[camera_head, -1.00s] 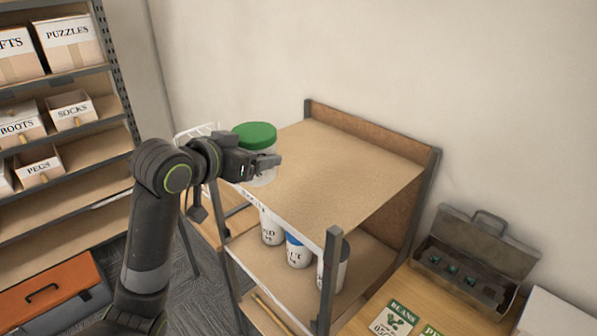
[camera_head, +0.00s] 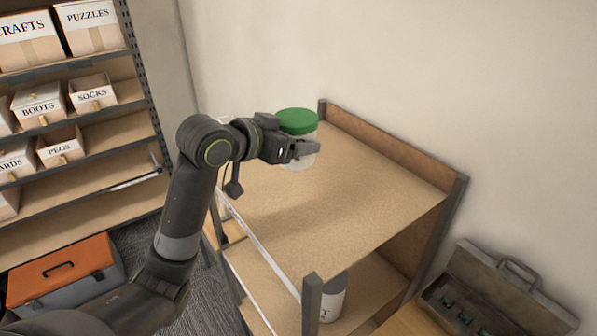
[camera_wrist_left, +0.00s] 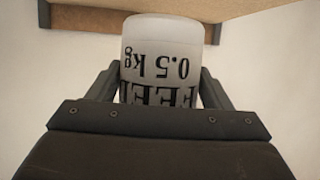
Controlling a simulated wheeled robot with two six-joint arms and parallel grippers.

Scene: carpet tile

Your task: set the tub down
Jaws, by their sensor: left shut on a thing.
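The tub (camera_head: 297,124) is white with a green lid. In the left wrist view the tub (camera_wrist_left: 165,60) shows black print, part of it reading "0.5 kg", upside down in the picture. My left gripper (camera_head: 304,149) is shut on the tub, with a finger on each side of it. The tub appears upright at the far left part of the shelf unit's top board (camera_head: 330,200). I cannot tell whether its base touches the board. My right gripper is not in view.
The top board is otherwise bare, with a raised back edge (camera_head: 390,150). A white container (camera_head: 333,297) stands on the shelf below. An open grey toolbox (camera_head: 490,297) is at the lower right. Labelled boxes fill a rack (camera_head: 150,90) at the left.

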